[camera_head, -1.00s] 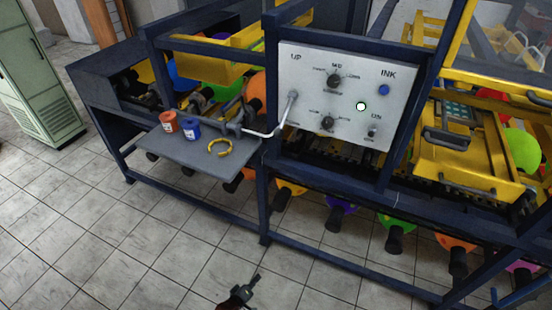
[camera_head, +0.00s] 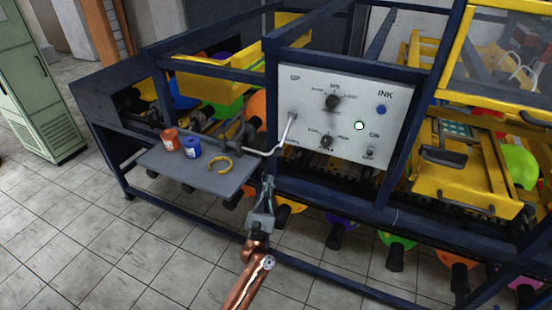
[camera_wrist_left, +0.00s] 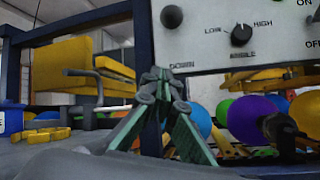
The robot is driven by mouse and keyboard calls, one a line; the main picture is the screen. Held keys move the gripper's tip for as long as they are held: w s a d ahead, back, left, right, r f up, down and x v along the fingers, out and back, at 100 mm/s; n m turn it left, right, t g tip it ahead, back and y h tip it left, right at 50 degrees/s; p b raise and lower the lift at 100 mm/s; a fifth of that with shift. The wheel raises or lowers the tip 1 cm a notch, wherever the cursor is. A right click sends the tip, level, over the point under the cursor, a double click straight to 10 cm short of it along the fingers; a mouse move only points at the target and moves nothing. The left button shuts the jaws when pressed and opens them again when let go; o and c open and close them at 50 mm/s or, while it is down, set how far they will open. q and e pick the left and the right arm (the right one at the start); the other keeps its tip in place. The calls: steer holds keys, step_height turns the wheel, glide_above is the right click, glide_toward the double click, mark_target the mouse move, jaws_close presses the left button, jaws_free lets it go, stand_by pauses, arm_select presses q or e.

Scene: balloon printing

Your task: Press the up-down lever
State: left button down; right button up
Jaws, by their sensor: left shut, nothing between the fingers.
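The up-down lever (camera_head: 291,122) is a pale grey stick at the left side of the white control panel (camera_head: 350,85), below the word UP. My right gripper is in neither view.
A grey shelf (camera_head: 196,177) left of my gripper holds a red pot (camera_head: 170,139), a blue pot (camera_head: 190,147) and a yellow ring (camera_head: 219,164). A blue frame post surrounds the panel's left edge. Open tiled floor lies in front.

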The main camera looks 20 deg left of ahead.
arm_select(q)
steer(key=shift+w, duration=0.1)
steer(key=w+r+p, duration=0.3)
steer(key=w+r, duration=0.2)
steer(key=r, duration=0.2)
steer(key=shift+w+d+r, duration=0.15)
steer(key=shift+r, duration=0.15)
stand_by(0.3)
